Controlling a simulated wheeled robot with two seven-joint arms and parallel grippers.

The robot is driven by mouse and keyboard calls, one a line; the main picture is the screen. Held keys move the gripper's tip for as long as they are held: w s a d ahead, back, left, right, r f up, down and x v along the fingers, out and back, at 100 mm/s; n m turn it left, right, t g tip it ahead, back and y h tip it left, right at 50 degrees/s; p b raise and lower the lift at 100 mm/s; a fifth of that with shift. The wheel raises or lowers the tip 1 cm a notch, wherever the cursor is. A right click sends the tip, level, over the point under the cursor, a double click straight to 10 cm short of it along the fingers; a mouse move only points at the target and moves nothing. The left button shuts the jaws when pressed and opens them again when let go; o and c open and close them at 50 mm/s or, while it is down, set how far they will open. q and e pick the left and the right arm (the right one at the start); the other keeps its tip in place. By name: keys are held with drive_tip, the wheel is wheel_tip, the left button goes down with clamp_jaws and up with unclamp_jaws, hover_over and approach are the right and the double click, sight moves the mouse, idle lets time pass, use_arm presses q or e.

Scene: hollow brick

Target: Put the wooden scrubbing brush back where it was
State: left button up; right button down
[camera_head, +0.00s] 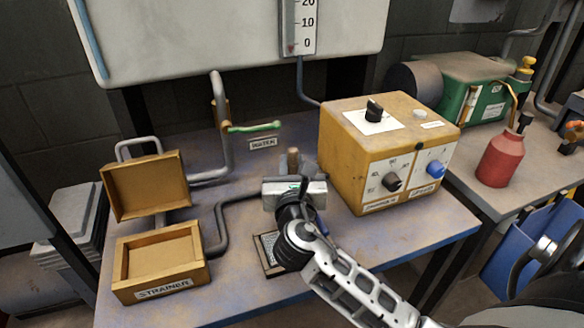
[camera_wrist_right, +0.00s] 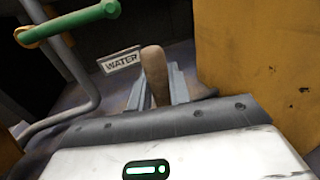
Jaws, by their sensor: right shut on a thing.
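The wooden scrubbing brush shows as a brown wooden end (camera_head: 293,157) just beyond my right gripper (camera_head: 294,178) in the head view. In the right wrist view the wooden brush (camera_wrist_right: 154,68) stands up between the two grey fingers of my right gripper (camera_wrist_right: 157,92), which is shut on it. The rest of the brush is hidden behind the gripper. A small dark-framed tray (camera_head: 268,266) lies on the bench below my right wrist, partly covered by it. My left gripper is not in view.
A yellow control box (camera_head: 345,152) with knobs stands close right of the gripper. A strainer box (camera_head: 160,258) with a raised lid (camera_head: 146,187) is at left. A pipe with a green lever (camera_head: 252,127) rises behind, beside a WATER label (camera_head: 262,143). The front right bench top is clear.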

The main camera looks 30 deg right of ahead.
drive_tip(key=shift+f, duration=0.2)
drive_tip(key=c, duration=1.3)
unclamp_jaws()
drive_tip(key=shift+r, duration=0.2)
drive_tip(key=v, duration=1.2)
drive_tip(key=shift+s, duration=0.1)
